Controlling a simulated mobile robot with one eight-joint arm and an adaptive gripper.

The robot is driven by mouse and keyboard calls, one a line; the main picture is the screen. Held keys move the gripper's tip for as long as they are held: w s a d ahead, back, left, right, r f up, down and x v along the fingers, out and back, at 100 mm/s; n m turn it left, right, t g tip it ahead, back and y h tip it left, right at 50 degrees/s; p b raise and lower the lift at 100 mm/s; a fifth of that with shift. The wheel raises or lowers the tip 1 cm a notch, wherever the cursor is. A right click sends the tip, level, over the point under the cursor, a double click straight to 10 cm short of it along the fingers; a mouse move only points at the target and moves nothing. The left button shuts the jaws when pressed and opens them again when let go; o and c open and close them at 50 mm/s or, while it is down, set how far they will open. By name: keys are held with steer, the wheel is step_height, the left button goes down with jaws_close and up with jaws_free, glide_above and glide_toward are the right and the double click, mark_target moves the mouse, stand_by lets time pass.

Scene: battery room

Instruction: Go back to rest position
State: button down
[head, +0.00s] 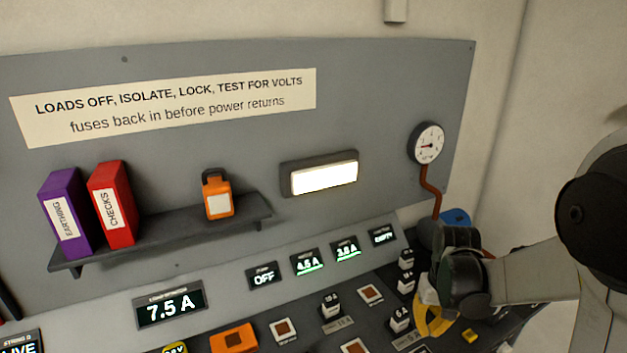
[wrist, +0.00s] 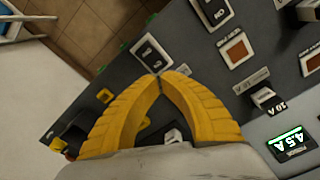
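My gripper (wrist: 159,76) shows in the wrist view as two yellow ribbed fingers whose tips come together, with nothing seen between them. In the head view my gripper (head: 432,318) is at the lower right, over the right part of the panel, partly hidden by my own wrist and arm.
Fuse blocks (head: 331,304) and square sockets (head: 370,294) cover the panel. Behind it are displays (head: 309,262), a shelf (head: 165,238) with two binders (head: 112,204) and an orange padlock-like device (head: 218,196), and a gauge (head: 429,144). Tiled floor (wrist: 95,30) lies beyond the panel edge.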

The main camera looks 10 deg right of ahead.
steer(key=s+a+r+n+t+b, duration=0.2)
steer(key=s+a+r+t, duration=0.4)
steer(key=s+a+r, duration=0.4)
steer(key=a+r, duration=0.2)
steer(key=a, duration=0.1)
steer(key=shift+s+r+t, duration=0.35)
steer(key=shift+s+t, duration=0.05)
